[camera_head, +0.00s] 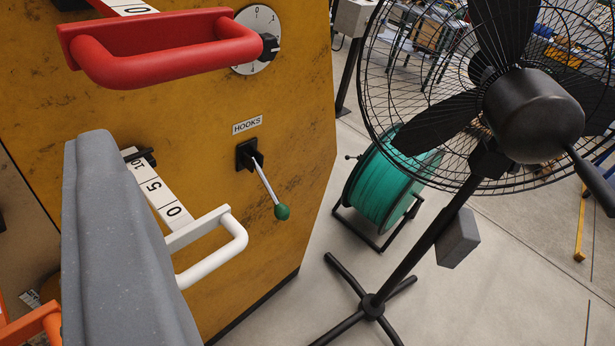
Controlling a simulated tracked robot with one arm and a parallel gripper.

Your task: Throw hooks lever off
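The hooks lever (264,183) sits on the yellow machine panel below a white "HOOKS" label (247,125). It has a black square base, a thin silver rod and a green knob (282,212). The rod slants down and to the right. A grey speckled part, which looks like my gripper (118,235), fills the lower left of the view. It is to the left of the lever and apart from it in the picture. Only this one grey piece shows, so its opening cannot be judged.
A red handle (165,60) and a dial (257,40) are above the lever. A white handle (215,243) with a number scale (155,190) is at its lower left. A black fan (530,115) and a green spool (390,180) stand to the right on open floor.

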